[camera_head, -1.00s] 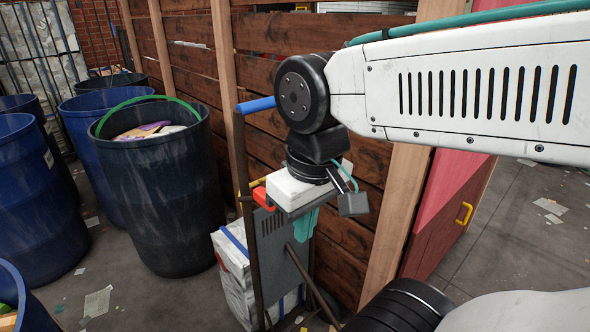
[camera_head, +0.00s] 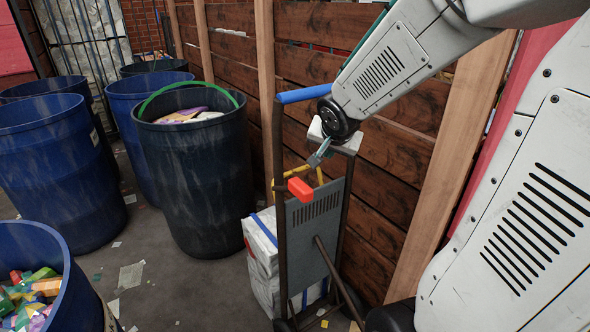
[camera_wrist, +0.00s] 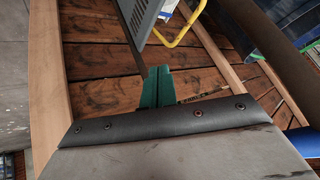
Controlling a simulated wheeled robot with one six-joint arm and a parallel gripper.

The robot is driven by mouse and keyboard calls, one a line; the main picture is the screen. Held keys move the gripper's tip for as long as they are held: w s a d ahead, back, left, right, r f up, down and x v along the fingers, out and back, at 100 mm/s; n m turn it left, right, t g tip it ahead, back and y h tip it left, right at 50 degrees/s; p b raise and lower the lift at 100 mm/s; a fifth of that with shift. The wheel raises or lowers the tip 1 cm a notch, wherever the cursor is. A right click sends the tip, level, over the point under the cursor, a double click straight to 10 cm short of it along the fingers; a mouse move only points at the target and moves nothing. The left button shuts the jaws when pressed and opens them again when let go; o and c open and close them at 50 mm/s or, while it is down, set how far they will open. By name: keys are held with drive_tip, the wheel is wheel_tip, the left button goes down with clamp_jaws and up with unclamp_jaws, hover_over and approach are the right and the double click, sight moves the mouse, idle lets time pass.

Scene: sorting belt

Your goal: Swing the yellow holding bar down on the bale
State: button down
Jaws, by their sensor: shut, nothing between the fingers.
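The yellow holding bar (camera_head: 281,182) is on the upper part of a dark hand truck (camera_head: 281,140), with an orange-red grip (camera_head: 300,188) beside it. It also shows in the wrist view as a bent yellow tube (camera_wrist: 190,28). The white bale (camera_head: 262,262) with blue straps stands low behind the truck's grey plate, partly hidden by it; the bar is above it. My gripper (camera_head: 318,155) has teal fingers, just above the orange-red grip in the picture, apart from it as far as I can tell. In the wrist view its fingers (camera_wrist: 157,88) are together and empty.
The truck's blue handle (camera_head: 303,94) is close to my wrist. A plank wall (camera_head: 390,150) stands right behind the truck. Blue barrels (camera_head: 60,165) and a dark barrel with a green rim (camera_head: 195,170) crowd the left. Paper scraps lie on the floor.

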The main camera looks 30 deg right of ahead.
sight(296, 170)
drive_tip(key=w+d+f+m+t+y, duration=0.4)
drive_tip(key=w+d+f+m, duration=0.2)
drive_tip(key=w+f, duration=0.3)
wheel_tip(296, 170, down, 2)
drive_tip(key=shift+w+d+f+m, duration=0.2)
drive_tip(key=shift+w+m, duration=0.1)
drive_tip(key=shift+m, duration=0.1)
drive_tip(key=x, duration=1.4)
drive_tip(key=shift+w+a+r, duration=0.1)
drive_tip(key=shift+w+r, duration=0.1)
drive_tip(key=shift+r, duration=0.05)
